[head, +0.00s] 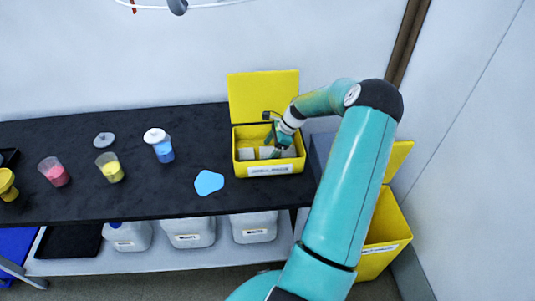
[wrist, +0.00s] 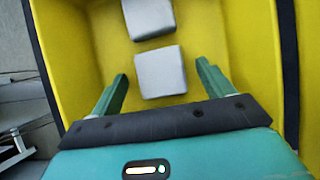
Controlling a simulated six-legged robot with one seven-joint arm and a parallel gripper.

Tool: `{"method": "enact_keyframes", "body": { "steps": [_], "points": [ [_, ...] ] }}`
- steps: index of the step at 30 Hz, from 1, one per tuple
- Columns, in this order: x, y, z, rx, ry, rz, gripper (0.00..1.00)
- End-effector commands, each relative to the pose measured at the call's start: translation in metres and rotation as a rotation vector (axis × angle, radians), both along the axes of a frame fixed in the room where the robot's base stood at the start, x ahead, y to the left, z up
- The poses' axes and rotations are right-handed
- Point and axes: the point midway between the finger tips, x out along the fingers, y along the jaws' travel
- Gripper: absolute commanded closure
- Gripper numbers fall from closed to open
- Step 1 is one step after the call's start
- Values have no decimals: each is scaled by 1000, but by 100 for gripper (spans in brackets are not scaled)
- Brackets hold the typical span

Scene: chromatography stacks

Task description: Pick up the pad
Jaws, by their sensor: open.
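In the wrist view, two pale grey-white square pads lie inside a yellow box (wrist: 235,45). The nearer pad (wrist: 160,71) is just beyond and between my fingertips, and the farther pad (wrist: 148,17) is cut by the top edge of the picture. My gripper (wrist: 161,80) is open, with one green finger on each side and nothing held. In the head view, the yellow box (head: 239,137) stands at the right end of the black bench with its lid up. My gripper (head: 276,147) reaches down into it. A white pad (head: 246,154) shows at the left inside the box.
The black bench (head: 100,200) holds a blue spill (head: 208,182), a white-capped blue jar (head: 158,145), a yellow beaker (head: 110,168) and a pink beaker (head: 54,172). White jugs (head: 187,230) stand on the shelf below. A yellow bin (head: 385,230) stands right of the bench.

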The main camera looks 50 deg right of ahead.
Motion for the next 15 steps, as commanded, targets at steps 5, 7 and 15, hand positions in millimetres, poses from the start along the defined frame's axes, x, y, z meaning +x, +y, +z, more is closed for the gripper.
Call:
{"method": "enact_keyframes", "body": {
  "steps": [5,7,15],
  "points": [
    [2,2,-6,0,0,0,20],
    [2,2,-6,0,0,0,20],
    [2,2,-6,0,0,0,63]
  ]
}}
